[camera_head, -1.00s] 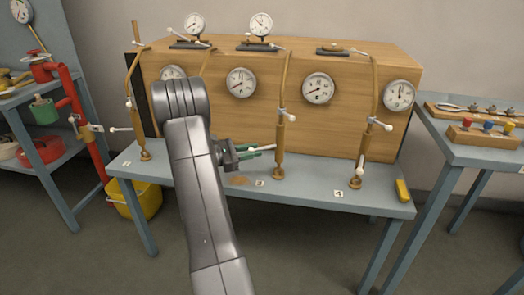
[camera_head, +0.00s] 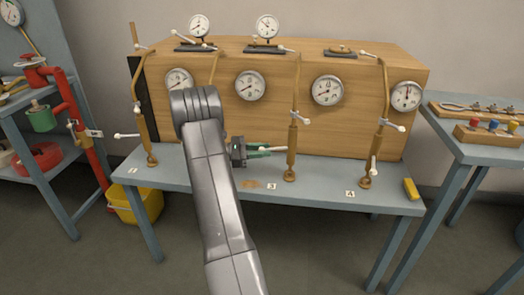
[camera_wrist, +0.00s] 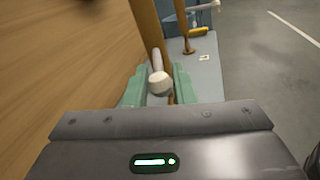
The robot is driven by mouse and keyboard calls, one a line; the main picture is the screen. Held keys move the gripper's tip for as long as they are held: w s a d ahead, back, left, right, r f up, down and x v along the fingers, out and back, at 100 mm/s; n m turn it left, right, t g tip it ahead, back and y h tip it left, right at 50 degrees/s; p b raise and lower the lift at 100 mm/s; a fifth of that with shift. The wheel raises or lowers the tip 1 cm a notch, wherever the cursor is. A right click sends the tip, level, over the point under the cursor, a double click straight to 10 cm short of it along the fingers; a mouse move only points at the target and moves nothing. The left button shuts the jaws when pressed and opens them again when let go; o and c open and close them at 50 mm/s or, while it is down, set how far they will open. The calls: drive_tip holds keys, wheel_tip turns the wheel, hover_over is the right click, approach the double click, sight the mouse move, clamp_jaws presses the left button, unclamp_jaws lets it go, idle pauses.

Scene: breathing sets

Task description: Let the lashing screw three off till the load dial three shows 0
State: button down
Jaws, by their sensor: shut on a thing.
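Lashing screw three (camera_head: 292,150) is a brown upright rod with a turnbuckle, standing on the bench by the label 3. My gripper (camera_head: 264,150) is at its left side, with its green fingers shut on the screw's pale handle. In the wrist view the handle's white round end (camera_wrist: 159,83) sits between the green pads (camera_wrist: 160,90), with the brown rod behind it. Load dial three (camera_head: 327,90) is the round white dial on the wooden box just right of this screw. Its dark needle seems to point left and down; the figures are too small to read.
Lashing screw four (camera_head: 378,150) stands to the right, and screw one (camera_head: 145,130) to the left. My arm hides the foot of screw two. More dials line the wooden box (camera_head: 220,130).

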drive_tip(key=c, duration=1.3)
unclamp_jaws()
drive_tip(key=a, duration=0.4)
drive_tip(key=a+p, duration=0.1)
drive_tip(key=a, duration=0.8)
drive_tip(key=shift+s+a, duration=0.35)
drive_tip(key=shift+a, duration=0.05)
drive_tip(key=d, duration=0.9)
drive_tip(key=d+b, duration=0.1)
drive_tip(key=d, duration=0.4)
drive_tip(key=shift+w, duration=0.35)
drive_tip(key=shift+a, duration=0.2)
